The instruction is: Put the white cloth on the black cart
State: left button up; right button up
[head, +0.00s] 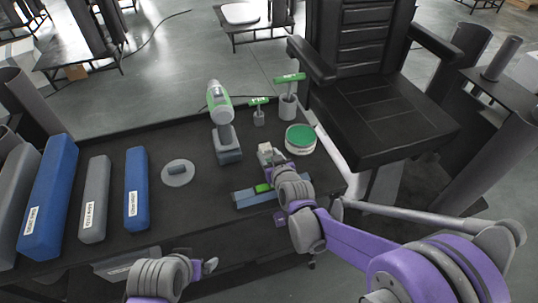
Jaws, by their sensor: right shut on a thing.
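The dark cart (105,245) stands in front of me with tools on its black top. My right gripper (266,155) is over the cart's right part, close to the round green-lidded tub. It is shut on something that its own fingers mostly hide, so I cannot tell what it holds. My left gripper (206,268) is low at the cart's near edge; its fingers are too small to read. I cannot pick out a white cloth for certain; a flat white thing (241,13) lies on a low black table in the background.
A drill (222,120), a green-lidded tub (300,139), a blue bar (246,199) and a grey disc (178,173) are on the cart. Blue and grey boxes (48,197) line its left. A black chair (385,115) stands close at the right. The middle front is clear.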

jog(key=o, duration=1.2)
jog(key=shift+r, duration=0.25)
jog(key=p+v, duration=0.1)
jog(key=v, duration=1.1)
jog(key=s+d+f+m+g+h, duration=0.1)
jog(key=s+d+g, duration=0.1)
jog(key=s+d, duration=0.2)
jog(key=s+d+f+m+g+h, duration=0.1)
jog(key=s+d, duration=0.4)
jog(key=s, duration=0.5)
jog(key=s+d+f+m+g+h, duration=0.1)
jog(key=s+d+f+g+h, duration=0.1)
jog(key=s+d+g, duration=0.3)
jog(key=shift+s+f+m, duration=0.15)
jog(key=shift+s+f, duration=0.15)
jog(key=shift+s, duration=0.3)
jog(key=shift+s+f+m, duration=0.15)
jog(key=shift+s+f, duration=0.15)
jog(key=shift+s, duration=0.3)
